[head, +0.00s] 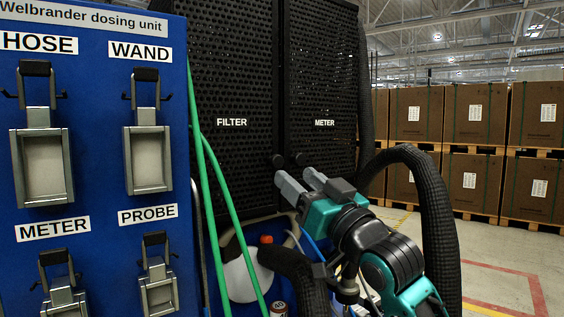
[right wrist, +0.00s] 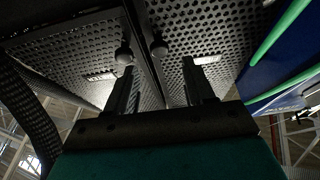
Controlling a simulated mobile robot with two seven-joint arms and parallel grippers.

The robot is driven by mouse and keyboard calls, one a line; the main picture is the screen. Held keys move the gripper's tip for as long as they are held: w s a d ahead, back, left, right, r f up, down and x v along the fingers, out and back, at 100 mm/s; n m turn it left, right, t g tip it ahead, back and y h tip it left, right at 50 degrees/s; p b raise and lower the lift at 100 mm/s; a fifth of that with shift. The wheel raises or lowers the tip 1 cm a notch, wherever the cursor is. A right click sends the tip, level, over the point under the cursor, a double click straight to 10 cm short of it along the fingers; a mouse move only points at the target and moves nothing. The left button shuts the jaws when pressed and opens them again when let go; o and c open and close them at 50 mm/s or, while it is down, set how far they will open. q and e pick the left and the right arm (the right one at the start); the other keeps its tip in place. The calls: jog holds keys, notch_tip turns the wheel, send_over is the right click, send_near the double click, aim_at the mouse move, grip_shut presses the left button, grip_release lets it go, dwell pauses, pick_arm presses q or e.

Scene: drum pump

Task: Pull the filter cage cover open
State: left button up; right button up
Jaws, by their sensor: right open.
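The filter cage cover (head: 225,80) is a black perforated door labelled FILTER, standing shut beside the matching METER cover (head: 325,80). Its round black knob (head: 278,160) sits near the seam, close to the METER knob (head: 302,159). My right gripper (head: 298,178) is open and empty just below the knobs in the head view. In the right wrist view, the FILTER knob (right wrist: 159,47) appears between the fingertips and the METER knob (right wrist: 124,52) by the left finger's tip. I see no contact with the FILTER knob. My left gripper is out of view.
A blue panel (head: 100,105) with labelled metal holders stands left. Green hoses (head: 212,170) hang before the FILTER cover's left side. A thick black hose (head: 435,200) arches at right. A white jug (head: 240,275) stands below. Boxes on pallets (head: 475,115) are farther back.

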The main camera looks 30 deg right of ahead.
aim_at(279, 162)
jog(key=x, duration=0.6)
jog(key=shift+w, duration=0.15)
grip_shut()
dwell(0.4)
